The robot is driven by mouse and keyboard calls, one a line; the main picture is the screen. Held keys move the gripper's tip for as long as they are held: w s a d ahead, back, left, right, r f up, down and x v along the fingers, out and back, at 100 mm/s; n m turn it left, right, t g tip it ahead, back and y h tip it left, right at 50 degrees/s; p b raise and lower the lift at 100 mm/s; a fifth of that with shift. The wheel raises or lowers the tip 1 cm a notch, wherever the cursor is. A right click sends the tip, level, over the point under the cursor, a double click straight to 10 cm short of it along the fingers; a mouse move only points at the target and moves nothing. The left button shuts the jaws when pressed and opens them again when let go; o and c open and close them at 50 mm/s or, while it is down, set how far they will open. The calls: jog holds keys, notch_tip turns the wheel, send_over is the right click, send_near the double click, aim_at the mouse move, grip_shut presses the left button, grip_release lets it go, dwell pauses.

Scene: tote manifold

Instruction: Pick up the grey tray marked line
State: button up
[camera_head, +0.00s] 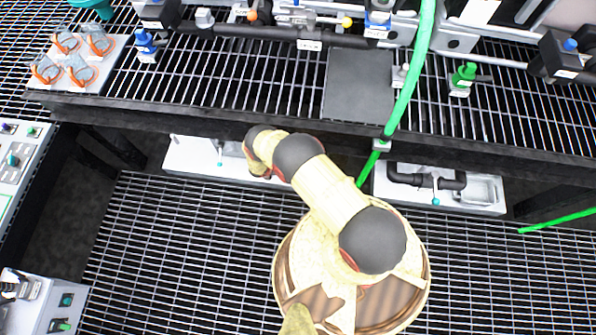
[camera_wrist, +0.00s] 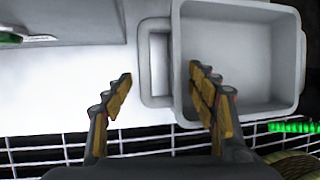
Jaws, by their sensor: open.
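A grey open tray (camera_wrist: 250,52) fills the right of the wrist view, resting on a white surface. A small rectangular handle-like frame (camera_wrist: 147,70) juts from its left side. I can read no marking on the tray. My gripper (camera_wrist: 160,80) is open, with nothing held. Its left finger is over the white surface, left of the frame. Its right finger overlaps the tray's left wall in the picture, so the frame shows between the fingers. Contact cannot be told. In the head view my arm reaches to the bench edge, and the fingers and this tray are hidden there.
A dark bench edge (camera_head: 310,122) runs above the low white platform (camera_head: 190,157). Another white platform with a black pipe (camera_head: 425,181) is to the right. A green hose (camera_head: 407,85) hangs beside my arm. A grey box (camera_wrist: 65,22) stands upper left in the wrist view.

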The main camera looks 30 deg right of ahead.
jog(key=shift+c, duration=0.4)
jog(key=c, duration=1.3)
jog(key=shift+s, duration=0.1)
grip_shut()
